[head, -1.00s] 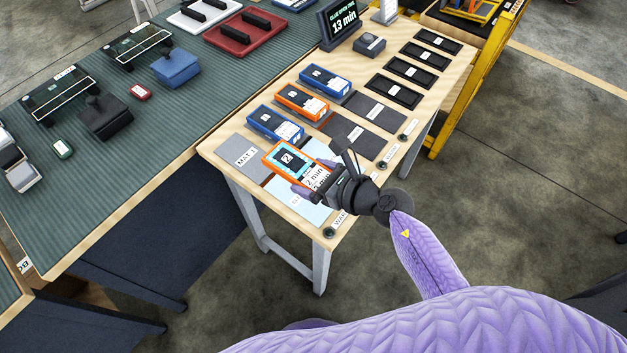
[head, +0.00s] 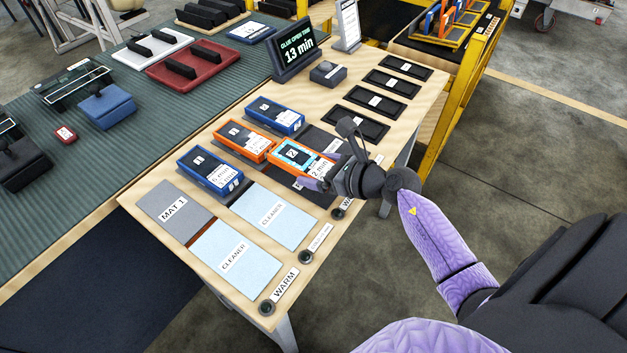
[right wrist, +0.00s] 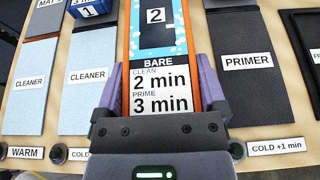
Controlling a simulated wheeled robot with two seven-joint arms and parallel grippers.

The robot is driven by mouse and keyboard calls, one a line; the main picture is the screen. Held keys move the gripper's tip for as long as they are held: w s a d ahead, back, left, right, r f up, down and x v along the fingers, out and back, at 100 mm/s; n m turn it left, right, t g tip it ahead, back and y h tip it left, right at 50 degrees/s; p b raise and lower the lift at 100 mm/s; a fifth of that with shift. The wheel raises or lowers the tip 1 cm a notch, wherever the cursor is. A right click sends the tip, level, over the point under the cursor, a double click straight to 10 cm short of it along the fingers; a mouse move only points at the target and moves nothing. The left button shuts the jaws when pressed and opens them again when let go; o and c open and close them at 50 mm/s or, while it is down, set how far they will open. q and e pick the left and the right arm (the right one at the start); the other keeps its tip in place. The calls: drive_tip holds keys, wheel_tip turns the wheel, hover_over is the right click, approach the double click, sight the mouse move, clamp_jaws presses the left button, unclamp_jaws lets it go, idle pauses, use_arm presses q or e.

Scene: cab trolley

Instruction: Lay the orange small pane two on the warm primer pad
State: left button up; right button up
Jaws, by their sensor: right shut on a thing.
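The orange small pane two (head: 292,152) has a "2" on a light blue face and a white "2 min / 3 min" label. My right gripper (head: 320,173) is shut on its near end; its purple fingers also flank the pane in the right wrist view (right wrist: 160,85). The pane is over a dark pad (head: 318,196), mostly hidden by pane and gripper, with a partly covered "WA…" label (head: 349,203) in front. I cannot tell whether pane and pad touch. A dark "PRIMER" pad (right wrist: 247,75) with a "COLD +1 min" label lies to the right. My left gripper is not in view.
Two light blue "CLEANER" pads (head: 228,268) (head: 262,230) lie bare to the left. Black trays (head: 383,98) line the right edge. A display (head: 296,62) reads 13 min.

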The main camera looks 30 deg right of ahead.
wheel_tip(320, 180, down, 3)
drive_tip(key=shift+b, duration=0.45)
drive_tip(key=shift+r, duration=0.15)
drive_tip(key=shift+f, duration=0.2)
drive_tip(key=o, duration=1.3)
drive_tip(key=shift+r, duration=0.25)
drive_tip(key=shift+s+d+r+p, duration=0.15)
drive_tip(key=shift+s+p, duration=0.2)
use_arm(q)
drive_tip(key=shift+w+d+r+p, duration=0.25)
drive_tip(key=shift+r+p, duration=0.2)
drive_tip(key=shift+p, duration=0.6)
use_arm(e)
drive_tip(key=v, duration=1.1)
drive_tip(key=shift+d, duration=0.1)
